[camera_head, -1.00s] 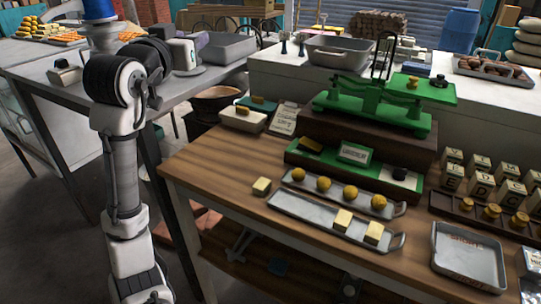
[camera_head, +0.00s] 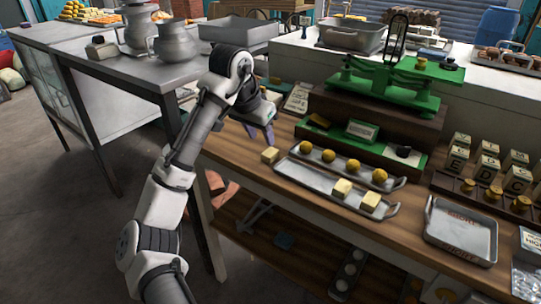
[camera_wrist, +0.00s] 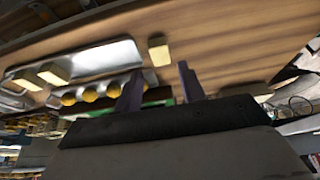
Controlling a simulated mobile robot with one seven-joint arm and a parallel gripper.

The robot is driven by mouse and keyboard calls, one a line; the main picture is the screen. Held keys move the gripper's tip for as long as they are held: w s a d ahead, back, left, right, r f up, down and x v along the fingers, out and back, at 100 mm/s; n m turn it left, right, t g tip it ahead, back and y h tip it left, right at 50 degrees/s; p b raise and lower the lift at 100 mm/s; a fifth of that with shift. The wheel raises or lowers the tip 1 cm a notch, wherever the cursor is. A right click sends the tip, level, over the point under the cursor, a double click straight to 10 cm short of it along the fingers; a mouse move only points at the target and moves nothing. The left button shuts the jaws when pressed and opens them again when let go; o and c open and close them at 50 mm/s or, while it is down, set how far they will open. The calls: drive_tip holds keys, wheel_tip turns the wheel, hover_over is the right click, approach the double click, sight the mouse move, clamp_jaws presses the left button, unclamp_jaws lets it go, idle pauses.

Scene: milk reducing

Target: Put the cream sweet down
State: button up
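A cream sweet (camera_head: 270,155), a small pale block, rests on the wooden table just left of the metal tray (camera_head: 318,181). It also shows in the wrist view (camera_wrist: 158,51), beyond my fingertips. My gripper (camera_head: 264,138) is above the table, close behind and above this sweet in the head view. In the wrist view its two purple fingers (camera_wrist: 160,72) are apart with nothing held between them.
A green balance scale (camera_head: 390,87) stands on a dark wooden block behind the tray. A green board (camera_head: 362,140) lies before it. An empty metal tray (camera_head: 461,232) and lettered blocks (camera_head: 487,168) are to the right. The left metal table holds pots (camera_head: 173,40).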

sight(268, 153)
drive_tip(key=p+x, duration=0.1)
drive_tip(key=x, duration=0.6)
drive_tip(key=shift+d+f+p, duration=0.1)
drive_tip(key=shift+f+p, duration=0.05)
drive_tip(key=shift+p, duration=0.15)
drive_tip(key=shift+c, duration=0.4)
drive_tip(key=c, duration=0.7)
drive_tip(key=shift+c, duration=0.2)
